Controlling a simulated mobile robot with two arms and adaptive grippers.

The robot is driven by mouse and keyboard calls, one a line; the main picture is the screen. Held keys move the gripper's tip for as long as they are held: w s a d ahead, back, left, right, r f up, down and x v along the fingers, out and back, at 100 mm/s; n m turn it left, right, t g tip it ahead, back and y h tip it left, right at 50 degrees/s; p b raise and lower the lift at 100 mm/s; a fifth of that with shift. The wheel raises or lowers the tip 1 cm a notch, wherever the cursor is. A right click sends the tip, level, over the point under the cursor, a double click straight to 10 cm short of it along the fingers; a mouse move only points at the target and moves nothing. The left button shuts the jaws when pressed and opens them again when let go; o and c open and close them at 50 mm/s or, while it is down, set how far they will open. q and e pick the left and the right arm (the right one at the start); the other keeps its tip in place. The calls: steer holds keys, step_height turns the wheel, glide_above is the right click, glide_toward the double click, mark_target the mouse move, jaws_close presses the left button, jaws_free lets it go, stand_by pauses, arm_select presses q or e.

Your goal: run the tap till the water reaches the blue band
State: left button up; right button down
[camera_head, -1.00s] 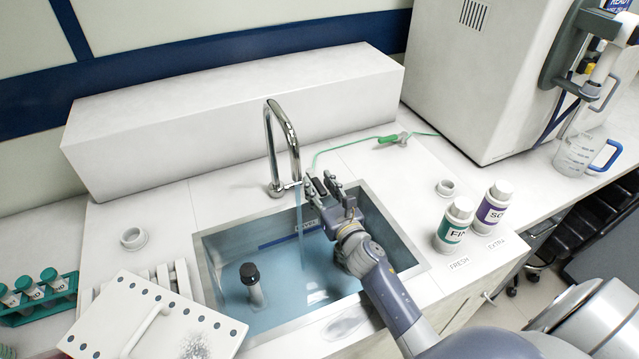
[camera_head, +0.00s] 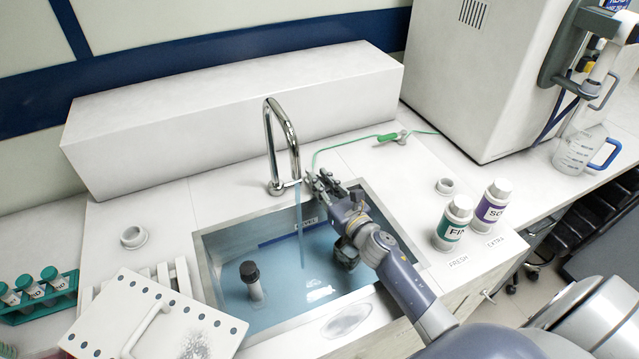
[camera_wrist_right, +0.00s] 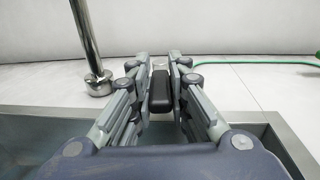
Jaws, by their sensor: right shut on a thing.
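The chrome tap (camera_head: 283,140) stands behind the sink (camera_head: 345,317), and a stream of water (camera_head: 299,215) falls from its spout. Pale blue water (camera_head: 320,270) covers the sink floor. The blue band (camera_head: 285,238) runs along the sink's back wall, with the water surface close below it; I cannot tell the exact gap. My right gripper (camera_head: 322,184) is just right of the tap's base. In the right wrist view its fingers are closed around a black handle (camera_wrist_right: 160,92), seemingly the tap's. The tap's post (camera_wrist_right: 88,45) shows at left there. My left gripper is not in view.
A black-capped bottle (camera_head: 252,280) stands in the water. A white perforated board (camera_head: 150,318) lies at front left, near a tube rack (camera_head: 40,300). Two labelled bottles (camera_head: 455,222) (camera_head: 491,206) stand right of the sink. A green hose (camera_head: 345,145) lies behind.

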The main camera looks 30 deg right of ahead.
steer(key=n+y+b, duration=0.1)
steer(key=d+n+y, duration=0.1)
steer(key=y, duration=0.1)
steer(key=shift+w+d+f+b, duration=0.1)
steer(key=shift+d+f+b, duration=0.05)
steer(key=shift+b, duration=0.25)
steer(key=shift+d+n+g+y+b, duration=0.15)
steer(key=shift+n+g+y+b, duration=0.25)
steer(key=shift+y+b, duration=0.3)
steer(key=shift+w+d, duration=0.1)
steer(key=shift+r, duration=0.2)
steer(key=c, duration=1.5)
jaws_free()
